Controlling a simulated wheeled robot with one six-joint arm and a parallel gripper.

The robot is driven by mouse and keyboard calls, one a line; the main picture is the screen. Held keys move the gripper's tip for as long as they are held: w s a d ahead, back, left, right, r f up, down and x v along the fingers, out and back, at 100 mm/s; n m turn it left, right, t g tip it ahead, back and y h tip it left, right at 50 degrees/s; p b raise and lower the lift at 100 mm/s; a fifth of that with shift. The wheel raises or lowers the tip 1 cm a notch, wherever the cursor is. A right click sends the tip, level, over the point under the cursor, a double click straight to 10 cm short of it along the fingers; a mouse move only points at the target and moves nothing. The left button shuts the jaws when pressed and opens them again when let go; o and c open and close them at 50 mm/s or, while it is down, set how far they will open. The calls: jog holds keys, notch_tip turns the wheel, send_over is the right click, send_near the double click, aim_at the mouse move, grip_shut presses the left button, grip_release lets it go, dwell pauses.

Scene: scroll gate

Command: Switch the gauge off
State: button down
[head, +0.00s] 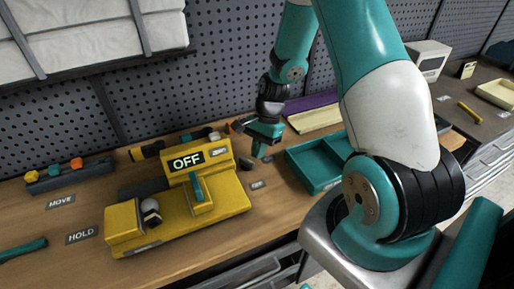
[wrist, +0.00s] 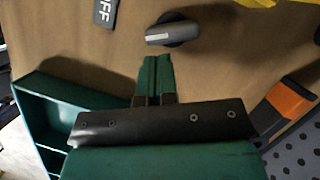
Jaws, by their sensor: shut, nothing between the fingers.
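The yellow gauge (head: 180,215) stands on the wooden bench in the head view. Its lit display (head: 187,161) reads OFF, and a teal lever (head: 197,188) stands on its front. A dark knob with a grey pointer (wrist: 172,34) sits on the bench by the gauge's right end; it is small in the head view (head: 246,163). A dark label (wrist: 105,12) near it is partly cut off and ends in FF. My gripper (head: 258,154) is shut and empty above the bench, right of the gauge. In the wrist view its fingertips (wrist: 153,60) are just below the knob, apart in the picture.
A teal tray (head: 318,165) lies right of my gripper. An orange and black tool (wrist: 288,105) is close on the wrist view's right. A perforated wall (head: 225,60) rises behind. MOVE (head: 61,201) and HOLD (head: 82,235) labels lie at left, with bare bench around them.

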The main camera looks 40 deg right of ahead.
jog(key=shift+s+a, duration=0.1)
jog(key=shift+a, duration=0.2)
jog(key=shift+a, duration=0.1)
